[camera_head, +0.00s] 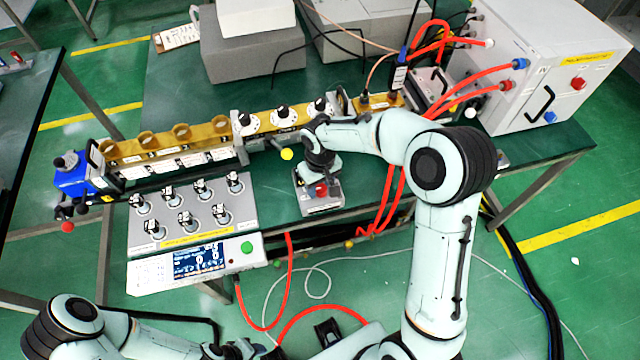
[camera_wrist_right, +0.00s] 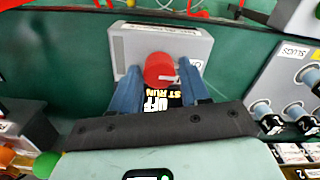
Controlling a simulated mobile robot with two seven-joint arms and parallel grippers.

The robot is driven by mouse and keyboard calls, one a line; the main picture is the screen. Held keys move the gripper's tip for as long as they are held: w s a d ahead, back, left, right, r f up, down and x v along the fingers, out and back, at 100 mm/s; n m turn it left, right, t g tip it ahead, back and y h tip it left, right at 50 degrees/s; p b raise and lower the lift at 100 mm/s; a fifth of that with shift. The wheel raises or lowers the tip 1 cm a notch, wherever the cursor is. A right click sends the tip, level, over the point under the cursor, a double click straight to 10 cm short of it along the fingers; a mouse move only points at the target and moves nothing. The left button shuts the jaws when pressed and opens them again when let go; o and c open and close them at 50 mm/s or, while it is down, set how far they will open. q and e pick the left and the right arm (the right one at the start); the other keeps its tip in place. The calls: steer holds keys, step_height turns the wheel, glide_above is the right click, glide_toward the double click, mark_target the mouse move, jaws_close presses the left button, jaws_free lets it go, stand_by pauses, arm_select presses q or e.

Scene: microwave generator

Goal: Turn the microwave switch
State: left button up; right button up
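The microwave switch box is a small grey box (camera_head: 322,206) with a red knob (camera_head: 321,190), on the green table near its front edge. In the right wrist view, the grey box (camera_wrist_right: 195,42) has a black label reading "OFF" and "RUN" below the red knob (camera_wrist_right: 158,68). My right gripper (camera_wrist_right: 161,88) is directly over the box, its blue fingers on either side of the knob. The fingers are apart; I cannot tell whether they touch the knob. The knob's far side and the fingertips are hidden in the head view. My left arm shows at the bottom left, its fingers out of view.
A grey panel with several knobs (camera_head: 170,234) and a display unit (camera_head: 199,257) stand left of the box. A brass waveguide line (camera_head: 170,146) runs behind. A white generator cabinet (camera_head: 550,75) with red cables stands at the back right. Red hoses hang near the front edge.

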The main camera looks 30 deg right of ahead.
mark_target(320, 187)
steer(key=shift+r, duration=0.1)
arm_select(q)
steer(key=shift+w+r+p, duration=0.4)
steer(key=shift+r+p, duration=0.2)
steer(key=shift+r, duration=0.1)
arm_select(e)
step_height(320, 187, up, 13)
arm_select(q)
steer(key=shift+s, duration=0.1)
arm_select(e)
steer(key=shift+s, duration=0.1)
